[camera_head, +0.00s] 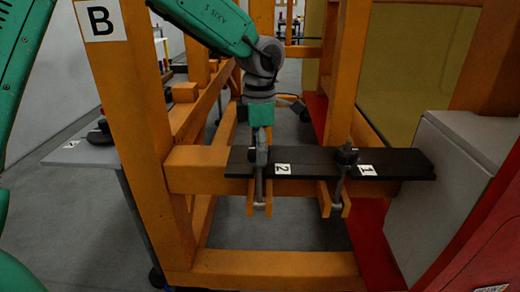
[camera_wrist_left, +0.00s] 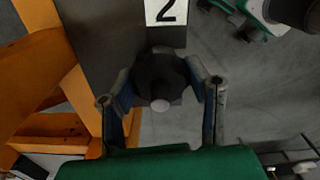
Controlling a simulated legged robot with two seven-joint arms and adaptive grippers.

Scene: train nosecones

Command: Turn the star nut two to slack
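The black plate (camera_head: 400,163) lies across the orange frame and carries a label "2" (camera_head: 283,169) and a label "1" (camera_head: 366,170). My left gripper (camera_head: 259,158) points down over the plate, just left of label 2. In the left wrist view, dark star nut two (camera_wrist_left: 160,72) with its grey round end (camera_wrist_left: 160,105) sits between the two fingers of the left gripper (camera_wrist_left: 160,82). The fingers are close on both sides of it; contact is unclear. In the head view the gripper mostly hides this nut. My right gripper is not in view.
A second dark star nut (camera_head: 346,155) stands by label 1, with a rod hanging below. An orange post marked B (camera_head: 130,110) rises at left. A grey box (camera_head: 450,175) stands at right. A grey side table (camera_head: 85,153) is at far left.

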